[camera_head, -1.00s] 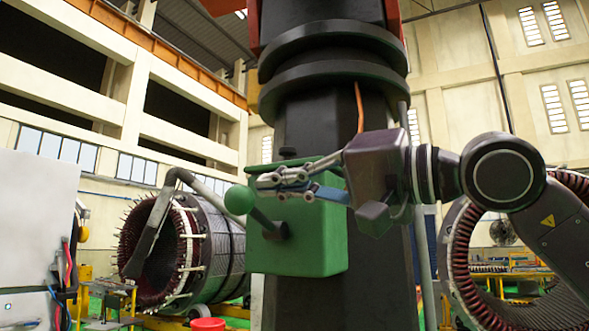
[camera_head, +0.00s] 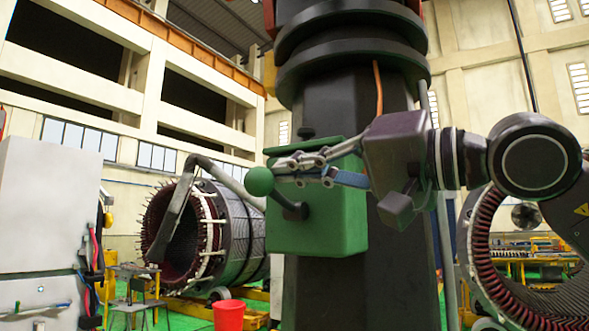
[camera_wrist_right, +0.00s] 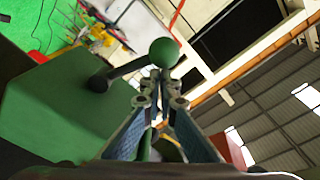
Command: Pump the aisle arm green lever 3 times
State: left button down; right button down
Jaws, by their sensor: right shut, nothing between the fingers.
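The green lever has a round knob (camera_head: 260,181) on a short dark rod (camera_head: 290,207). The rod comes out of the front of a green box (camera_head: 335,225) on a thick dark column. The knob sits to the upper left of the rod's base. My right gripper (camera_head: 284,165) is shut and empty, its fingertips just above and right of the knob. In the right wrist view the shut fingertips (camera_wrist_right: 159,85) point at the knob (camera_wrist_right: 164,53), which shows just beyond them. I cannot tell if they touch it. My left gripper is not in view.
A bent grey bar (camera_head: 175,215) reaches out left of the box. A large stator (camera_head: 228,230) stands behind it, another (camera_head: 490,245) at the right. A red bucket (camera_head: 228,315) is on the floor, a white cabinet (camera_head: 40,220) at the left. Space left of the knob looks open.

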aim_at(285, 202)
jog(key=shift+a+f, duration=0.1)
jog(key=shift+f, duration=0.1)
jog(key=f+n, duration=0.1)
jog(key=n, duration=0.1)
jog(key=s+f+n+b, duration=0.1)
jog(key=a+f+n+b, duration=0.1)
jog(key=f+n, duration=0.1)
jog(key=shift+s+n+y, duration=0.15)
jog(key=shift+n+y, duration=0.15)
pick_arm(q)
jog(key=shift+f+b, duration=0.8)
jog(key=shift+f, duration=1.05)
pick_arm(e)
jog(key=shift+s+d+f+g, duration=0.1)
jog(key=shift+f+g, duration=0.2)
jog(key=shift+f, duration=0.85)
